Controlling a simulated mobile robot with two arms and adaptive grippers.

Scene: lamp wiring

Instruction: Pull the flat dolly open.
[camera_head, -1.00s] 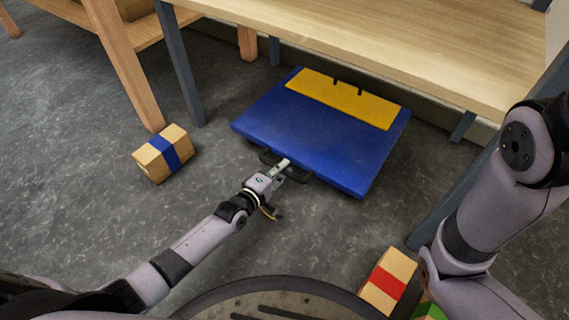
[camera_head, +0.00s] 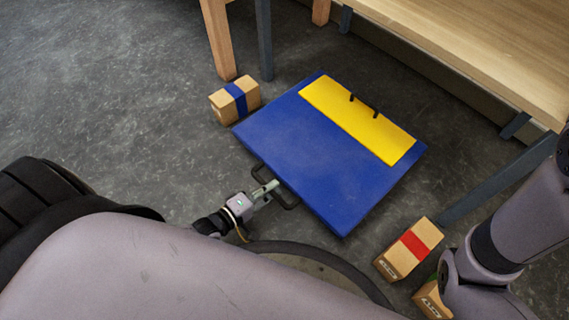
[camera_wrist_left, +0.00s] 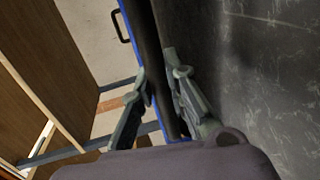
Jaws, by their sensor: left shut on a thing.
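The flat dolly (camera_head: 300,150) is a blue board with a yellow panel (camera_head: 358,119) on its far part. It lies low on the floor, mostly out in front of the wooden table. A dark handle (camera_head: 289,206) sticks out from its near edge. My left gripper (camera_head: 268,189) is shut on this handle. In the left wrist view the two fingers (camera_wrist_left: 158,100) stand on either side of a dark bar, beside the dolly's blue edge (camera_wrist_left: 136,22). My right arm shows at the right of the head view, but its gripper is out of the picture.
A box with a blue band (camera_head: 236,99) stands just left of the dolly. A box with a red band (camera_head: 409,249) and another box (camera_head: 432,300) stand at the lower right. The wooden table (camera_head: 480,50) is behind, with legs on both sides. Open floor lies at the left.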

